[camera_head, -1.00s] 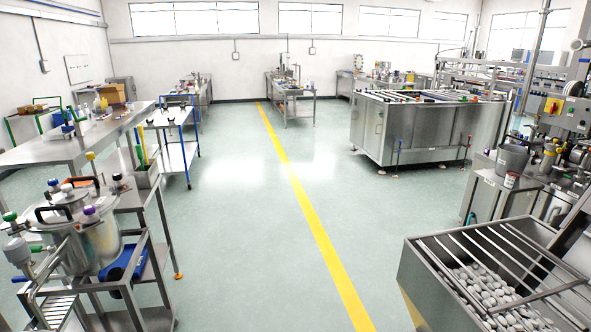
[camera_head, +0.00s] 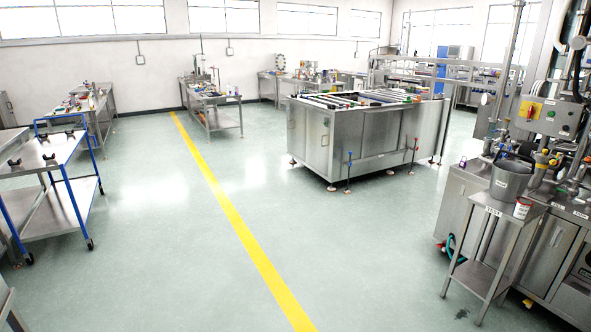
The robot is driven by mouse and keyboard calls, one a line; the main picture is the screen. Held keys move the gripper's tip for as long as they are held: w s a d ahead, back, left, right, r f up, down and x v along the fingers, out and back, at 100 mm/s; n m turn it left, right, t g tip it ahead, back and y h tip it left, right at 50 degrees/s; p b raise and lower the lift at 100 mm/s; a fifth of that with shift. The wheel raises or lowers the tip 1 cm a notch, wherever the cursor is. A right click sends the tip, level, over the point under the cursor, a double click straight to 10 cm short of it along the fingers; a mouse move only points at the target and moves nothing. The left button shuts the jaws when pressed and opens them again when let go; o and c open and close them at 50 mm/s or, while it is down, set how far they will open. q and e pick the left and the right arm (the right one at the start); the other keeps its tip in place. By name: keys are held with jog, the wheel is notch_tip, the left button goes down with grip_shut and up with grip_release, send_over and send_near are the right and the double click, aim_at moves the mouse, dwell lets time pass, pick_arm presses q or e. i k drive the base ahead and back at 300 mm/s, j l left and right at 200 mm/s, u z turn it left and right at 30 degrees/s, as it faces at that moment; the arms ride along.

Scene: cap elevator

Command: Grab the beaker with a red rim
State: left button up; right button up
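A small white beaker (camera_head: 522,209) with a red rim stands upright at the right, on the top of a small steel stand (camera_head: 492,204). A larger grey bucket (camera_head: 510,180) stands just behind it to the left. The beaker looks unobstructed from here, but its contents are too small to make out. Neither of my grippers is in view.
A steel machine with pipes and a control box (camera_head: 547,115) stands behind the stand. A large steel sorting table (camera_head: 365,135) is ahead. A blue-framed trolley (camera_head: 55,185) is at the left. The floor along the yellow line (camera_head: 230,220) is clear.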

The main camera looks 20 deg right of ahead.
aim_at(523, 206)
jog(key=i+l+z, duration=0.2)
jog(key=i+z, duration=1.15)
jog(key=i+j+z, duration=0.25)
jog(key=z, duration=0.2)
jog(key=i+l+z, duration=0.1)
jog(key=i+z, duration=0.15)
jog(key=i, duration=0.4)
jog(key=i+z, duration=0.25)
jog(key=i, duration=0.35)
jog(key=i+j+z, duration=0.25)
jog(key=i, duration=0.4)
